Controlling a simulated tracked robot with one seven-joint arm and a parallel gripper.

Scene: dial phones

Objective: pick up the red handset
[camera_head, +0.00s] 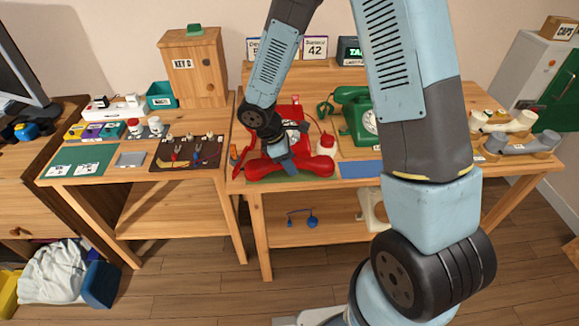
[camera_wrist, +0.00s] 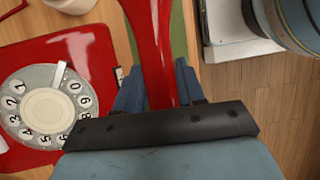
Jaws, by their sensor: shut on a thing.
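The red handset (camera_head: 312,166) lies along the front of the middle table in the head view, in front of the red dial phone (camera_head: 290,113). In the wrist view the handset's bar (camera_wrist: 151,45) runs between the two blue fingers of my gripper (camera_wrist: 158,88). My gripper (camera_head: 284,164) is shut on the middle of the handset; the fingers sit on either side of the bar. The phone body with its grey dial (camera_wrist: 45,105) is beside the gripper in the wrist view. The handset's ends are out of the wrist view, and I cannot tell whether it touches the table.
A green phone (camera_head: 357,115) stands right of the red one, with a blue mat (camera_head: 360,168) in front of it. Cream and grey handsets (camera_head: 520,145) lie at the right. My arm hides part of the table. A side table (camera_head: 108,172) with small parts is at the left.

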